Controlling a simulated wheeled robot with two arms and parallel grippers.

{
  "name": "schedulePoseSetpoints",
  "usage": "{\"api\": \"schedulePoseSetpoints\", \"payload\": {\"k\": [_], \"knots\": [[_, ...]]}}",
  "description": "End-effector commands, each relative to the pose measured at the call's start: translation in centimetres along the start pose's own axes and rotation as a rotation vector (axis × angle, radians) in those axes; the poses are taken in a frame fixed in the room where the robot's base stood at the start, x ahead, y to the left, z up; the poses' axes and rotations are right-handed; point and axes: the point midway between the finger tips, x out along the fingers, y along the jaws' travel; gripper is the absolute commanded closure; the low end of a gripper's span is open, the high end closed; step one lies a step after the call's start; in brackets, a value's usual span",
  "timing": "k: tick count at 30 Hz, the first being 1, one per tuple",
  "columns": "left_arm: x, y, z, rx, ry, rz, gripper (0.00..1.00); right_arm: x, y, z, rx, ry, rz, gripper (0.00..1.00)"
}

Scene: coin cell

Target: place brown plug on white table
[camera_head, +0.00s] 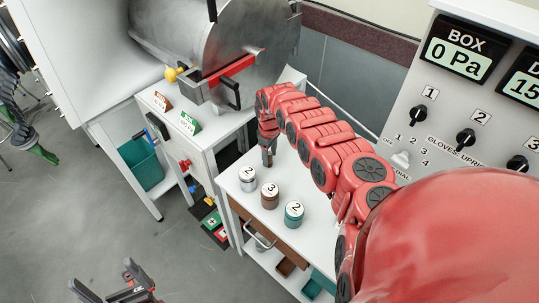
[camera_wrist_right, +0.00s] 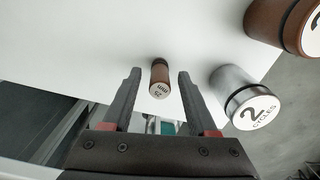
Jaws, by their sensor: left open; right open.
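The brown plug (camera_wrist_right: 159,72) stands on the white table (camera_wrist_right: 100,45) in the right wrist view, its pale "25 mm" end towards the camera. My right gripper (camera_wrist_right: 158,75) is open, with one finger on each side of the plug and a gap on both sides. In the head view my right gripper (camera_head: 268,158) points down over the far end of the white table (camera_head: 232,184); I cannot make out the plug there. My left gripper (camera_head: 102,275) is open and empty at the bottom left, over the floor.
The grey cylinder (camera_wrist_right: 242,92) is close to the right finger. A metal chamber (camera_head: 190,45) stands behind; a control panel (camera_head: 450,110) is right.

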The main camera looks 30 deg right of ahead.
Motion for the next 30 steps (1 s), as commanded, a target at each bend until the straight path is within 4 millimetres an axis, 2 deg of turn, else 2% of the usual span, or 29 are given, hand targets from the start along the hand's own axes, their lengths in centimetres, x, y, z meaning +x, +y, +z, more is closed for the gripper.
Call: {"api": "schedulePoseSetpoints", "payload": {"k": [8,21,25,30], "knots": [[-0.4,0.0,0.1,0.0,0.0,0.0,0.0,-3.2,0.2,0.1,0.0,-0.002,0.004,0.41],[-1.9,0.1,0.3,0.0,0.0,0.0,0.0,-10.5,0.2,0.0,0.001,0.001,0.005,0.41],[-2.1,0.1,0.3,0.0,0.0,0.0,0.0,-11.7,0.1,0.0,0.0,-0.001,0.002,0.41],[-2.1,0.1,0.3,0.0,0.0,0.0,0.0,-12.2,0.0,0.0,0.0,0.0,0.001,0.41]]}}
